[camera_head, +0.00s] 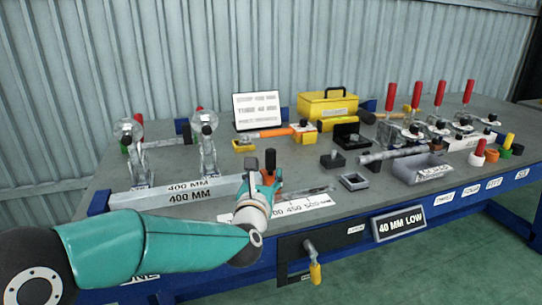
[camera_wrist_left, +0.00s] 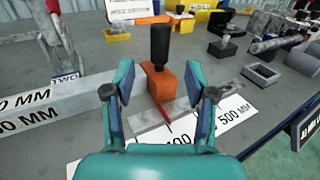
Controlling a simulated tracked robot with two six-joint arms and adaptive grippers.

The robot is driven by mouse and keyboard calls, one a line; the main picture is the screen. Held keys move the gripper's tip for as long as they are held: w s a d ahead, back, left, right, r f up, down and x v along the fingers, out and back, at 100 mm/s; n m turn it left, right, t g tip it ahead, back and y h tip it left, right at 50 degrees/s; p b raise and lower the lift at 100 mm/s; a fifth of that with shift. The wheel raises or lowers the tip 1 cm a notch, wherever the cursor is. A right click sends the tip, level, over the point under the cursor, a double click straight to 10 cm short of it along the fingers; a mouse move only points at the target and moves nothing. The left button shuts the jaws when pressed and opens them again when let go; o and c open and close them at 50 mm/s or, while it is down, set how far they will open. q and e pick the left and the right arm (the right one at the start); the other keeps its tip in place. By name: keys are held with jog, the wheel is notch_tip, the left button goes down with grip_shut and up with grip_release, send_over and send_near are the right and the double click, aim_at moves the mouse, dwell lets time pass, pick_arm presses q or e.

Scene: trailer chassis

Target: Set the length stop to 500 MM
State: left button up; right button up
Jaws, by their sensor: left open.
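The length stop is an orange block (camera_wrist_left: 164,84) with an upright black knob (camera_wrist_left: 160,45) and a thin red pointer. It stands on a grey rail (camera_wrist_left: 205,97). A white scale label (camera_wrist_left: 232,112) lies in front; 500 MM reads at its right, and the red pointer ends left of that, near a partly hidden number. My left gripper (camera_wrist_left: 166,88) is open, its fingers on either side of the orange block with visible gaps. In the head view my left gripper (camera_head: 263,177) covers much of the stop; the scale label (camera_head: 305,205) shows to its right.
A long grey bar marked 400 MM (camera_head: 160,198) lies left of the stop, with clamps (camera_head: 208,150) behind it. A small black tray (camera_head: 354,181) and grey bin (camera_head: 420,168) stand to the right. A 40 MM LOW sign (camera_head: 400,224) hangs on the front edge.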

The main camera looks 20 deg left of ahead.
aim_at(270, 160)
pick_arm(q)
jog(key=p+x, duration=0.1)
jog(key=x, duration=0.9)
grip_shut()
